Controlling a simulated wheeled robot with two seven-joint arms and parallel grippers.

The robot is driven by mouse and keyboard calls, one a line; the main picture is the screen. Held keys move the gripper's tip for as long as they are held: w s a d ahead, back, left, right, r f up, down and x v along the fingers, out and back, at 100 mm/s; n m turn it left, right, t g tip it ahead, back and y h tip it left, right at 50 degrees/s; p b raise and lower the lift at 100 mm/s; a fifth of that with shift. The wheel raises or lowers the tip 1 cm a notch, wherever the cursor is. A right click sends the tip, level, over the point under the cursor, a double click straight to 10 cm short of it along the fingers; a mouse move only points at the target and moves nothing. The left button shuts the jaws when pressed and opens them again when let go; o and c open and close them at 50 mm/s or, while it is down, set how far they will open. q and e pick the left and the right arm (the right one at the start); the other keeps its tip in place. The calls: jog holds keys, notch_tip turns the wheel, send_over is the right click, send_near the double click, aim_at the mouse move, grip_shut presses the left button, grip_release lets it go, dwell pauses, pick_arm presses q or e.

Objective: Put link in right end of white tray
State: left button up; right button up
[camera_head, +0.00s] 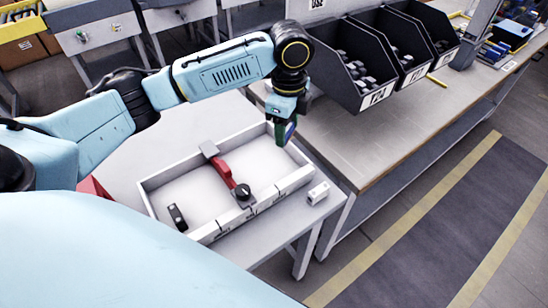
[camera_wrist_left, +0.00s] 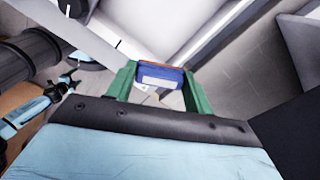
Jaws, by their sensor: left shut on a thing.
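The white tray (camera_head: 165,175) lies on a white table in the head view. My left gripper (camera_head: 285,133) reaches over the tray's right end from above, pointing down. In the left wrist view, its green fingers (camera_wrist_left: 160,88) are shut on a small blue piece with an orange edge, the link (camera_wrist_left: 161,75). The link also shows as a dark blue shape in the head view (camera_head: 291,128). The head view does not clearly show the gap between the link and the tray floor. My right gripper is not in view.
In the tray are a red-handled tool (camera_head: 224,172), a black knob-like part (camera_head: 243,192) and a black part (camera_head: 176,216) at the left end. A small white block (camera_head: 318,193) lies outside it. Black bins (camera_head: 345,60) stand on the workbench (camera_head: 350,145) to the right.

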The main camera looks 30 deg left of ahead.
pick_arm(q)
jog(key=w+a+f+m, duration=0.1)
jog(key=a+m, duration=0.1)
jog(key=m, duration=0.4)
jog(key=m+b, duration=0.1)
jog(key=m, duration=1.2)
send_over(274, 158)
notch_tip(274, 158, down, 9)
jog(key=shift+s+r, duration=0.1)
jog(key=shift+r, duration=0.1)
notch_tip(274, 158, down, 4)
jog(key=shift+r+b, duration=0.1)
jog(key=shift+b, duration=0.2)
jog(key=shift+f, duration=0.4)
jog(key=o, duration=0.9)
jog(key=shift+o, duration=0.2)
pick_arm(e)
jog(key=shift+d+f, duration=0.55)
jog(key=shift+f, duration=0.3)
